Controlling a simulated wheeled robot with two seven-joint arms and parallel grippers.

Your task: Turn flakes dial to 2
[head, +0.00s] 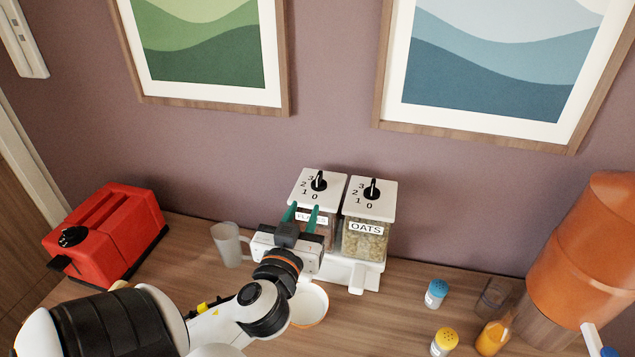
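The flakes dispenser has a white top with a black flakes dial (319,181) and the numbers 3, 2, 1 and 0 around its left and front side. The dial's handle looks roughly upright in the picture; I cannot tell for sure which number it points at. The FLAKES label (311,218) is partly covered by my gripper. My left gripper (301,213) is in front of the flakes dispenser, its two green fingertips apart with nothing visible between them. The fingertips appear just below and in front of the dial, apart from it. My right gripper is not in view.
The oats dispenser with its own black dial (372,189) stands right beside it. A bowl (312,305) sits partly behind my arm. Shakers (436,293) and an orange container (585,250) are at right.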

